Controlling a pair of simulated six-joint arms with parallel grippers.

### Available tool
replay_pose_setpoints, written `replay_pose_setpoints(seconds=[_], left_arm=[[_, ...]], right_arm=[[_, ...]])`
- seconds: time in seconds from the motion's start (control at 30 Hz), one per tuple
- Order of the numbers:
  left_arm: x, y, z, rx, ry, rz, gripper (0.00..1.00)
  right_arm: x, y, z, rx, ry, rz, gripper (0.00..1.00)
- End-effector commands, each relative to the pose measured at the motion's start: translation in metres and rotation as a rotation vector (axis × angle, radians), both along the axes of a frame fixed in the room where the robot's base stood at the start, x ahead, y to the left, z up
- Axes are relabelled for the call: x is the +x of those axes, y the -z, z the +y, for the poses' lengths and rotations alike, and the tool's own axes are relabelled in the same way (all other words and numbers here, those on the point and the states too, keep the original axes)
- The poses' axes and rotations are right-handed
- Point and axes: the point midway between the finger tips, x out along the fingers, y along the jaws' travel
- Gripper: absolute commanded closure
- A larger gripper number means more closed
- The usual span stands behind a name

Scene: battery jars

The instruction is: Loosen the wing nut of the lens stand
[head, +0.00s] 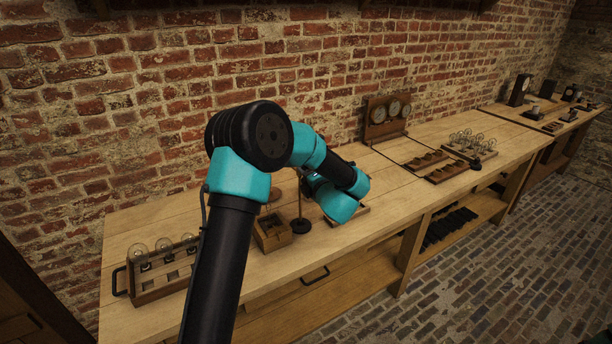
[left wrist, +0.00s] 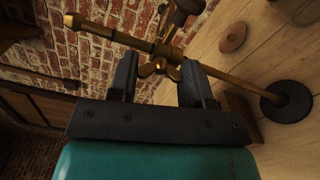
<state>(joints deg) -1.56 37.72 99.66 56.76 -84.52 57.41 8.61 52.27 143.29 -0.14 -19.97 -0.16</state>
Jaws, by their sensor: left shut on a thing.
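The lens stand has a round black base (head: 301,225) on the bench and a thin brass post, partly hidden by my left arm in the head view. In the left wrist view its base (left wrist: 287,101) is at the right, with the post running to a brass cross rod (left wrist: 110,33). The brass wing nut (left wrist: 159,68) sits by the joint of post and rod. My left gripper (left wrist: 159,62) has a finger on each side of the wing nut and is shut on it. My right gripper is in neither view.
An open wooden box (head: 272,233) stands left of the stand. A rack of glass bulbs (head: 160,270) is at the bench's left end. A gauge panel (head: 387,118) and trays (head: 433,166) stand further right. The brick wall is close behind. Some bare bench lies between these.

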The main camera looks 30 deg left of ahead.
Motion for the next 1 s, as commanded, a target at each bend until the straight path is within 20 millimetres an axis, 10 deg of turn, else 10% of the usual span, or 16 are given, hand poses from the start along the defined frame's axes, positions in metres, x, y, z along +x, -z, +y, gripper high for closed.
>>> replay_pose_setpoints(seconds=[0.7,0.73,1.0], left_arm=[[-0.0002,0.0002,-0.0002,-0.053,-0.001,-0.093,0.79],[-0.0003,0.0002,-0.0003,-0.053,-0.001,-0.093,0.53],[-0.0002,0.0001,-0.0001,-0.052,0.000,-0.092,0.30]], right_arm=[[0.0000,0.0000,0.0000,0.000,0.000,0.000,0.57],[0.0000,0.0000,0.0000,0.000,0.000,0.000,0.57],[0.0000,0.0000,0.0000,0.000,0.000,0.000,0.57]])
